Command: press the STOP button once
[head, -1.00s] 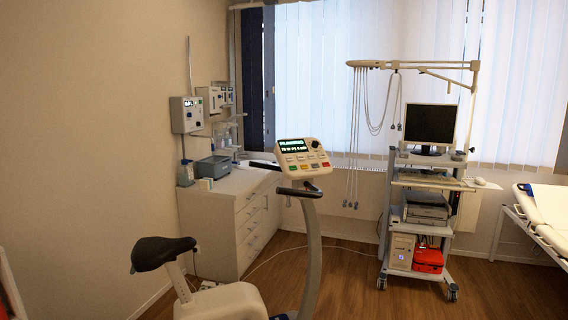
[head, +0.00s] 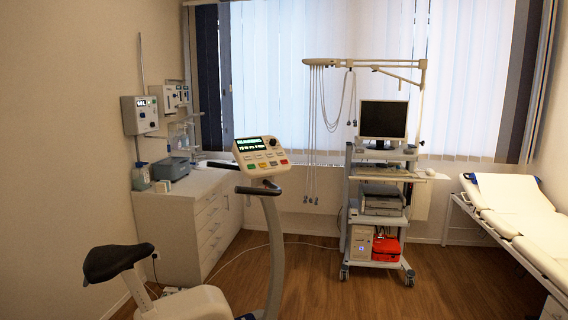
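An exercise bike's console (head: 260,155) stands left of centre in the head view, on a grey upright post. It has a dark display (head: 254,144) with green and white text and several coloured buttons below. The labels are too small to read, so I cannot tell which button is STOP. Neither of my grippers is in view.
The bike's black saddle (head: 116,262) is at the lower left. A white drawer cabinet (head: 190,215) stands behind it. A wheeled cart (head: 378,215) with a monitor (head: 383,119) stands right of centre. A padded couch (head: 520,222) is at the right. Wooden floor (head: 330,292) is clear in the middle.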

